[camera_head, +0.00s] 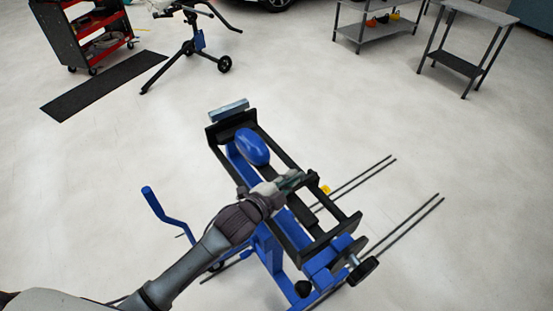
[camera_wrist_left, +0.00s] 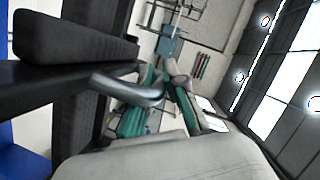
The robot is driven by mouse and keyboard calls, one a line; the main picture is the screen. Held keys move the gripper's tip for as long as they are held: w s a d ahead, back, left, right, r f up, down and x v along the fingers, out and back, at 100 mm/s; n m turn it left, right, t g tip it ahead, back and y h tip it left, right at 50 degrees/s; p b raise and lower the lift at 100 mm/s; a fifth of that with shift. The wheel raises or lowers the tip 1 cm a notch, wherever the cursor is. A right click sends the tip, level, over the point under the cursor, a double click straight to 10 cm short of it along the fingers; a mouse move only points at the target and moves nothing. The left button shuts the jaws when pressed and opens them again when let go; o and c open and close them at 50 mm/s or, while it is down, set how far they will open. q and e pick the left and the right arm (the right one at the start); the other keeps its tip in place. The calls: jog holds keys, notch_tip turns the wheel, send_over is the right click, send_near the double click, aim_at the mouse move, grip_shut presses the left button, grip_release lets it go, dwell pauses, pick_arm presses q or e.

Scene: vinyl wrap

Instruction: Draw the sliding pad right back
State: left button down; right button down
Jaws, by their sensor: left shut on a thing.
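A blue stand carries a long black frame (camera_head: 345,222) with two rails, tilted in the head view. A blue oval part (camera_head: 252,147) rests at its upper end. The sliding pad (camera_wrist_left: 75,38), a thick dark block, shows large at the upper left of the left wrist view. A grey metal handle (camera_wrist_left: 125,89) reaches from beside it. My left gripper (camera_head: 291,182) is over the middle of the frame, shut on the handle; its teal fingers (camera_wrist_left: 160,97) close around the handle's end in the wrist view. The gripper hides part of the pad in the head view. My right gripper is out of view.
A blue crank arm (camera_head: 166,206) stands left of the frame, and a black knob (camera_head: 364,271) is at its lower end. Thin dark rods (camera_head: 405,223) stick out to the right. A red tool cart (camera_head: 95,35) and grey tables (camera_head: 470,45) stand far back.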

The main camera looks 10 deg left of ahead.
pick_arm(q)
jog(key=s+d+p, duration=0.1)
jog(key=s+d, duration=0.6)
jog(key=shift+s+d, duration=0.3)
jog(key=c, duration=1.5)
grip_release()
jog(key=v, duration=1.2)
